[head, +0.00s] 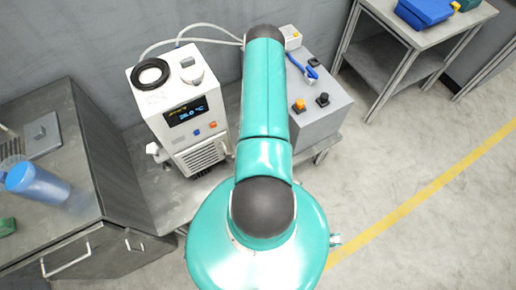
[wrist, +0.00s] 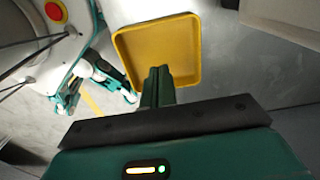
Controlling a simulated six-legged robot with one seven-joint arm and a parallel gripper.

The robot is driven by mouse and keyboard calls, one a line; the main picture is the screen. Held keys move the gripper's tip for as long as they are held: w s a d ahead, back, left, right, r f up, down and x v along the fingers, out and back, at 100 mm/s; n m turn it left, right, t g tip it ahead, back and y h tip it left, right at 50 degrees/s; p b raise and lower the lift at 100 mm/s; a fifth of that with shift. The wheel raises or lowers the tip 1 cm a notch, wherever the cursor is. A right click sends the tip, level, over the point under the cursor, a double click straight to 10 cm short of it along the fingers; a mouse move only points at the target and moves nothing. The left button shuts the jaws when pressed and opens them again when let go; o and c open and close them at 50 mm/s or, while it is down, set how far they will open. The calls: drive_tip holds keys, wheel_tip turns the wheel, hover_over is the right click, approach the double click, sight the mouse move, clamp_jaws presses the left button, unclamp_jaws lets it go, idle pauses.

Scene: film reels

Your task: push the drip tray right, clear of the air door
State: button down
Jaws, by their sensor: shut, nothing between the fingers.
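The drip tray is a yellow, shallow square tray (wrist: 183,55) with a raised rim, seen in the wrist view at top centre. My gripper (wrist: 158,70) is shut and empty, and its fingers overlap the tray's near edge in the picture. I cannot tell whether they touch it. The tray and gripper do not show in the head view, where my teal arm blocks the middle. A white chiller unit (head: 178,100) with a lit display stands left of my arm. Its slatted front grille (head: 203,157) is low down and may be the air door; I cannot be sure.
A grey box (head: 322,105) with orange and black knobs stands right of my arm. A metal cabinet (head: 40,235) with a blue cylinder (head: 38,187) is at left. A steel table (head: 445,42) with a blue case (head: 424,10) is at upper right. The floor at right is clear.

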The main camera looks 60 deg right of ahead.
wheel_tip(320, 180, down, 6)
drive_tip(key=shift+f, duration=0.1)
drive_tip(key=shift+s+d, duration=0.35)
drive_tip(key=shift+d, duration=0.25)
drive_tip(key=shift+s+d, duration=0.3)
drive_tip(key=shift+d, duration=0.3)
drive_tip(key=shift+s+d, duration=0.3)
drive_tip(key=shift+d, duration=0.25)
